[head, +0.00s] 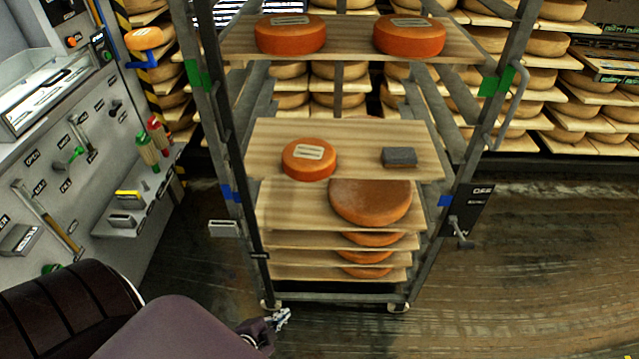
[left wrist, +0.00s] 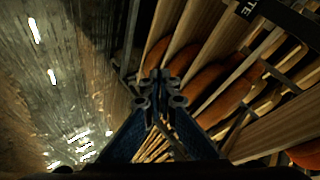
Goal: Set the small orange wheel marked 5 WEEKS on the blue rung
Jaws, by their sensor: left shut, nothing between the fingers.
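A small orange wheel (head: 309,158) with a pale label sits at the left of a middle board (head: 345,135) in the rack. Two more labelled orange wheels, one at left (head: 290,35) and one at right (head: 409,37), sit on the top board. The label writing is too small to read. Blue marks on the left upright (head: 230,193) and right upright (head: 445,200) lie just below the middle board's front edge. My left gripper (head: 280,320) is shut and empty, low by the rack's foot. Its closed fingers (left wrist: 161,88) show in the left wrist view. My right gripper is out of view.
A grey block (head: 399,156) lies on the middle board. A large brown wheel (head: 370,202) and several boards with wheels are below. Green marks (head: 490,85) are higher up. A tool panel stands left; open floor (head: 540,270) lies right.

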